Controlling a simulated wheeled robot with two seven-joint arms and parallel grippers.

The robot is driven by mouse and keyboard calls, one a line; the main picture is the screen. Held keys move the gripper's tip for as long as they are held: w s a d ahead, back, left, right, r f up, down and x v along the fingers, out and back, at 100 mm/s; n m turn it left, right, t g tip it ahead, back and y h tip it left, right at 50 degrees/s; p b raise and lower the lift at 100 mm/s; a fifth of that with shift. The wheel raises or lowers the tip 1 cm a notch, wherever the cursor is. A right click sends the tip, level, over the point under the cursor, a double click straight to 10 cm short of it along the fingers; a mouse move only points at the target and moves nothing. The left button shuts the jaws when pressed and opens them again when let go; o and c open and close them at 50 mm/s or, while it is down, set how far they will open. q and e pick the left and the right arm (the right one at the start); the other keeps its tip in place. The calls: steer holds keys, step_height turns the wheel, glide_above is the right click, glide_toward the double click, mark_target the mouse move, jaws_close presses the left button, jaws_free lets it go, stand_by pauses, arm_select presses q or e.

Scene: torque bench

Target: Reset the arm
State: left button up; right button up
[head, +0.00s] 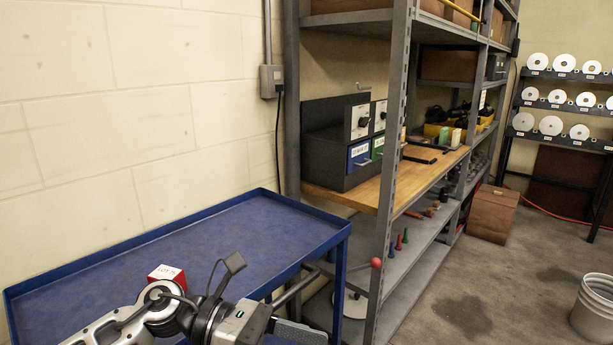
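My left arm comes in along the bottom left, over the blue cart. Its gripper (298,332) is at the bottom edge, near the cart's right front corner. My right gripper is not in view.
The cart top is otherwise bare, with a raised rim. A grey shelf unit (392,150) stands at its right, holding a dark cabinet (325,140) with blue and green drawer fronts. A red-knobbed lever (376,263) is near the cart. A grey bucket (595,312) stands on the floor.

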arm_select(q)
steer(key=a+f+m+t+y+p, duration=0.1)
steer(key=a+f+m+t+y, duration=0.4)
steer(key=m+t, duration=0.7)
steer(key=a+f+m+t+y, duration=0.4)
steer(key=f+m+t, duration=0.25)
steer(key=m, duration=1.15)
steer(key=s+a+f+n+g+y, duration=0.3)
steer(key=s+a+f+n+g, duration=0.1)
steer(key=s+f+n, duration=0.3)
step_height(320, 180, down, 3)
steer(key=shift+s+a+r+g, duration=0.2)
steer(key=shift+s+g, duration=0.35)
steer(key=shift+s, duration=0.5)
